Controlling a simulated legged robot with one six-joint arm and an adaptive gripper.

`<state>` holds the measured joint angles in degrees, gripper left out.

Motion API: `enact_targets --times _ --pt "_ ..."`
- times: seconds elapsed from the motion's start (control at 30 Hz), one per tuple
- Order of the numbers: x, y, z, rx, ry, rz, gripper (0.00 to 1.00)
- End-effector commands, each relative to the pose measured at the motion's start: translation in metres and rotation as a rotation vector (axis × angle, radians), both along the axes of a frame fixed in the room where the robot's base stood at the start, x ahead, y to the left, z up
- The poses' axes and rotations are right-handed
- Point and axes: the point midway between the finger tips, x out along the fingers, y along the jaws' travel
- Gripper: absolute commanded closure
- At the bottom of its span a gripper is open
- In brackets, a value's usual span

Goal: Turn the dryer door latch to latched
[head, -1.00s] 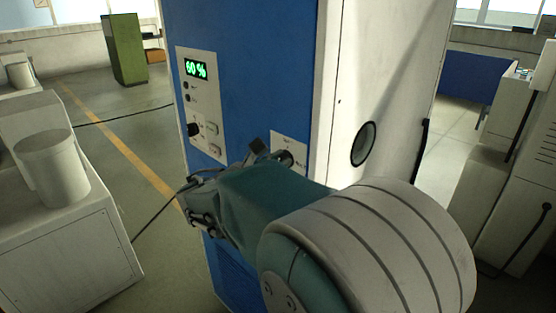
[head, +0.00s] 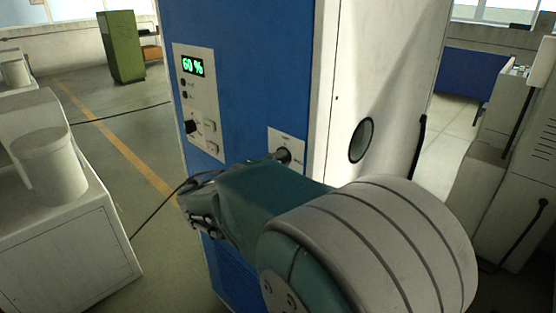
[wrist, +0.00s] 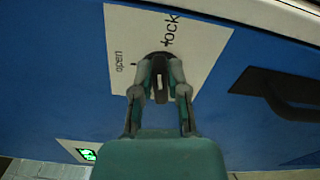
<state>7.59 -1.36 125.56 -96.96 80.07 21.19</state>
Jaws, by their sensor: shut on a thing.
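The dryer is the tall blue and white cabinet (head: 260,80). Its latch (head: 284,155) is a dark round knob on a white plate (head: 287,140) on the blue front. My gripper (wrist: 160,70) is shut on the latch.
A control panel (head: 200,105) with a green 60 % readout is left of the latch plate. A dark handle (wrist: 280,92) stands on the blue front in the wrist view. White benches (head: 60,230) stand at the left, with open floor (head: 120,120) behind them.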

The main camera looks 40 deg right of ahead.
Motion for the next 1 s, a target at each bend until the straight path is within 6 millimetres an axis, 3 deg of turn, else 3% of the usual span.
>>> enact_targets --times 0.4,1.0 --pt "-0.0007 -0.0001 -0.005 0.021 -0.21 -0.001 1.0" --pt "-0.0012 -0.0001 -0.007 0.027 -0.248 -0.002 1.0"
